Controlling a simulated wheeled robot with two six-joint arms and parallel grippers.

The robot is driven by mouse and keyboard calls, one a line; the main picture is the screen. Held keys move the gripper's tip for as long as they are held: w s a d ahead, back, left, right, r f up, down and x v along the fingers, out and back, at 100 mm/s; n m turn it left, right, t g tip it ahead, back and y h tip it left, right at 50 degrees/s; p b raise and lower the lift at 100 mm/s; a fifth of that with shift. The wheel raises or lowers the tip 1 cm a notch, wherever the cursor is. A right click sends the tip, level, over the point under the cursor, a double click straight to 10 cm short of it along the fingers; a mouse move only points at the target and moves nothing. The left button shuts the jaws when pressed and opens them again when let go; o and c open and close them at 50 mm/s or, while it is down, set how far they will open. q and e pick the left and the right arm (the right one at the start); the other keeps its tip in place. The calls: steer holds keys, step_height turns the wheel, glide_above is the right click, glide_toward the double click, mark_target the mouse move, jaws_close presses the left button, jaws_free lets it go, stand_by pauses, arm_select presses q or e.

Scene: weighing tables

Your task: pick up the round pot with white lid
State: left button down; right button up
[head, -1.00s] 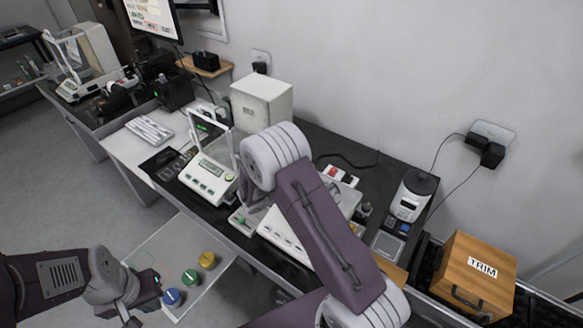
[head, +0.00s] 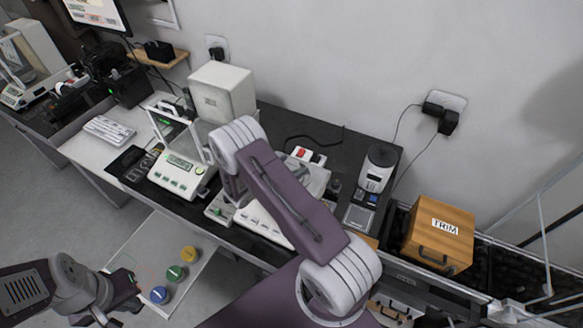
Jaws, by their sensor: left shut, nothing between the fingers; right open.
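I cannot make out a round pot with a white lid in the head view. Three round pots with coloured lids stand in a row on a pale low surface (head: 205,252) at the lower left: a yellow-lidded pot (head: 190,254), a green-lidded pot (head: 175,273) and a blue-lidded pot (head: 159,295). My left gripper (head: 132,288) is shut and empty, just left of the blue-lidded pot. My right arm crosses the middle of the view and hides part of the bench. My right gripper is hidden behind it.
The dark bench holds a balance with a glass shield (head: 178,176), a white box (head: 222,92), a keypad device (head: 262,225) and a grey-white instrument (head: 377,168). A wooden TRIM box (head: 438,236) stands at the right. A keyboard (head: 109,130) lies on the white table.

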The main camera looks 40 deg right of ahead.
mark_target(292, 164)
steer(key=x, duration=0.2)
steer(key=shift+d+f, duration=0.2)
steer(key=shift+d, duration=0.2)
steer(key=shift+w+d+f, duration=0.1)
steer(key=shift+d+f, duration=0.1)
steer(key=shift+d, duration=0.05)
arm_select(q)
steer(key=shift+w+d+r, duration=0.1)
steer(key=shift+d+r, duration=0.1)
steer(key=shift+r, duration=0.2)
arm_select(e)
steer(key=shift+a+r, duration=0.15)
steer(key=shift+a, duration=0.05)
steer(key=c, duration=1)
steer(key=shift+d, duration=0.1)
steer(key=c, duration=0.4)
